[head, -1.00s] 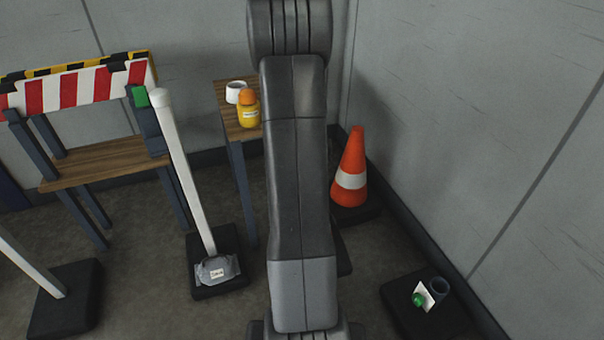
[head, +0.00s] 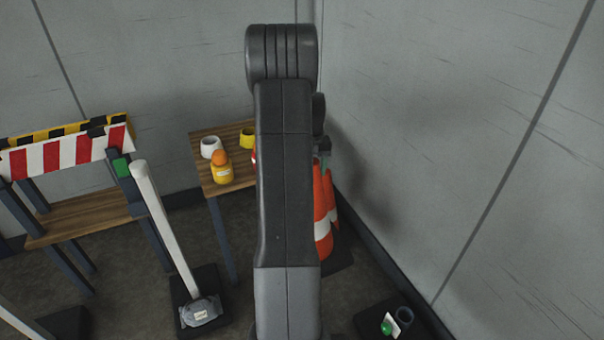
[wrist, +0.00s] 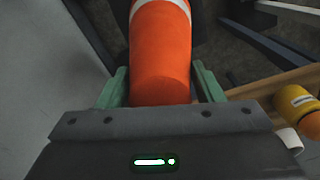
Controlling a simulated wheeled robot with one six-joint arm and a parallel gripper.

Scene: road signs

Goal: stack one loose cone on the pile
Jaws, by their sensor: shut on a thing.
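My gripper (head: 324,160) is shut on an orange cone (head: 319,198) with a white band, holding it near its narrow top. In the wrist view the green fingers (wrist: 160,66) flank the held cone (wrist: 160,50), whose white band shows at the top edge. A second orange and white shape, the standing cone (head: 333,208), shows just behind and to the right of the held one in the head view. My arm hides the left side of the held cone. I cannot tell whether the two cones touch or how far the held one is above the floor.
A wooden table (head: 204,182) left of my arm holds a white cup (head: 210,147), a yellow bottle with orange cap (head: 221,168) and a yellow item (head: 247,138). A striped barrier (head: 66,154) and white post (head: 166,228) stand left. Walls close in behind and right.

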